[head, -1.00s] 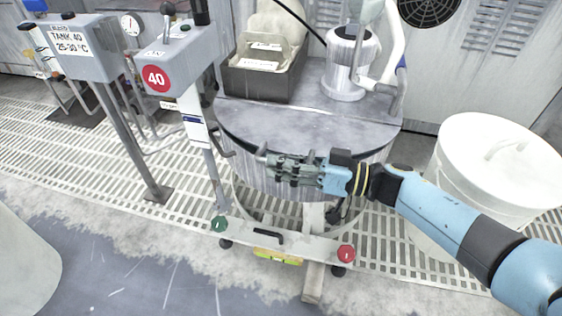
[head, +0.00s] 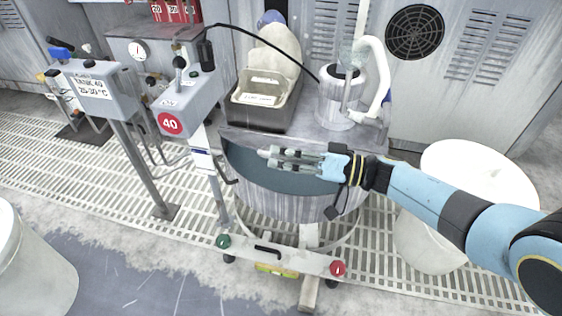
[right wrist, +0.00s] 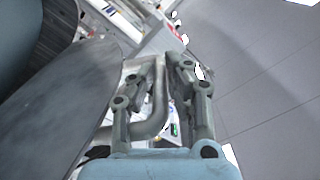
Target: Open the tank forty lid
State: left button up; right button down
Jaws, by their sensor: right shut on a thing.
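Tank forty (head: 290,203) is a round grey metal tank below a stand with a red 40 badge (head: 170,123). Its grey lid (head: 245,136) is partly raised at the front, and a dark teal opening (head: 245,172) shows under it. My right gripper (head: 268,157) is in front of the lid's front edge. In the right wrist view, my right gripper (right wrist: 160,78) is shut on a bent grey bar handle (right wrist: 155,118). The lid's grey face (right wrist: 65,95) fills the left there. My left gripper is not in view.
A dark bin (head: 262,112) and a metal pump canister (head: 335,103) stand on the tank top's rear. A white lidded drum (head: 430,235) stands at right, partly behind my arm. A low bar with green and red buttons (head: 285,260) stands in front.

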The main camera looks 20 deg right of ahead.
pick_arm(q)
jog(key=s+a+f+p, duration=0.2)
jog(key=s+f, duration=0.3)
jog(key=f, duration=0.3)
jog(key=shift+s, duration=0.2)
pick_arm(e)
jog(key=w+d+r+m, duration=0.6)
jog(key=w+d+r, duration=0.2)
jog(key=w+r, duration=0.2)
jog(key=shift+w+m, duration=0.4)
jog(key=shift+w, duration=0.5)
jog(key=c, duration=1.6)
grip_release()
jog(key=v, duration=1.2)
